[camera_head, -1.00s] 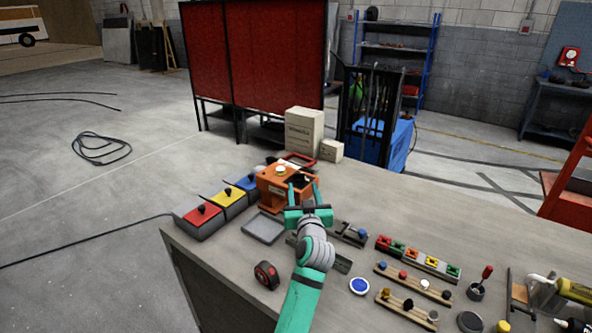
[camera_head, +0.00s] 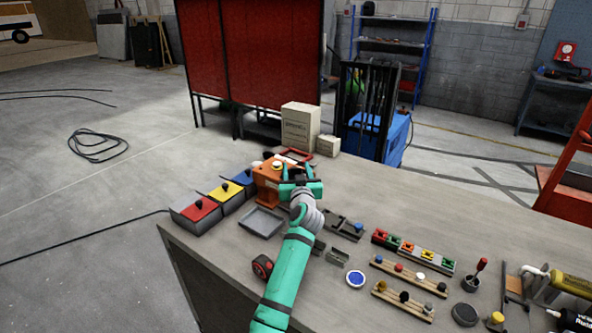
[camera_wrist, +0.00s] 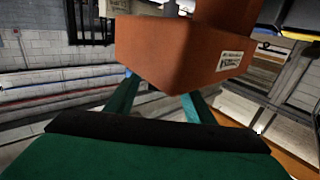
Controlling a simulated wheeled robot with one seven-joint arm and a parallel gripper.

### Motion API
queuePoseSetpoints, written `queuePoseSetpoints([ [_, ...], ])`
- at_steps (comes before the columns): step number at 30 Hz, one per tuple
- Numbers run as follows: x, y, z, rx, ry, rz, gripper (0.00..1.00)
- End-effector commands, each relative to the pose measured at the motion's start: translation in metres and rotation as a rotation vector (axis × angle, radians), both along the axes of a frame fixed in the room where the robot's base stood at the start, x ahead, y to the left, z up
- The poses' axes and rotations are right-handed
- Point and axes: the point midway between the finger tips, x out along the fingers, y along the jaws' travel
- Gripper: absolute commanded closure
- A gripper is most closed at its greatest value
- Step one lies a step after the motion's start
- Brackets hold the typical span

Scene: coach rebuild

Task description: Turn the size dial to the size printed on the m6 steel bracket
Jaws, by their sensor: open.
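An orange machine (camera_head: 266,180) stands near the far edge of the bench, with a pale round knob (camera_head: 277,166) on top. My gripper (camera_head: 299,172) is open and empty at the machine's right side. In the wrist view the orange housing (camera_wrist: 180,50) fills the upper middle, with a small white label whose print I cannot read. My open fingers (camera_wrist: 160,100) point toward its lower edge; contact is unclear. No size dial can be made out. A small grey metal piece (camera_head: 338,257) right of my arm may be the steel bracket; no size print is legible.
Red, yellow and blue-topped boxes (camera_head: 226,192) and a grey tray (camera_head: 262,222) lie left of my arm. A tape measure (camera_head: 262,266) sits beside it. Racks of small coloured parts (camera_head: 413,251) are to the right. Cardboard boxes (camera_head: 300,127) stand behind.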

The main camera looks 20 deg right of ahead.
Motion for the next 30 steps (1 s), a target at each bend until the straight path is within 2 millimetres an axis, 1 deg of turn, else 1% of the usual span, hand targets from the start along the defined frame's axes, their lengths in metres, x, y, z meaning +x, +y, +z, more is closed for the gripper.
queuePoseSetpoints([
  [3, 0.0002, 0.0014, 0.0001, 0.000, 0.000, 0.002, 0.52],
  [8, 0.0004, 0.0024, 0.0001, 0.000, 0.000, 0.003, 0.90],
  [9, 0.0004, 0.0025, 0.0002, 0.000, 0.000, 0.003, 0.93],
  [20, 0.0003, 0.0018, -0.0002, -0.001, 0.001, 0.040, 0.93],
  [26, -0.0004, -0.0002, -0.0015, -0.001, 0.003, 0.132, 0.93],
  [30, -0.0003, -0.0009, -0.0012, 0.000, 0.003, 0.228, 0.93],
])
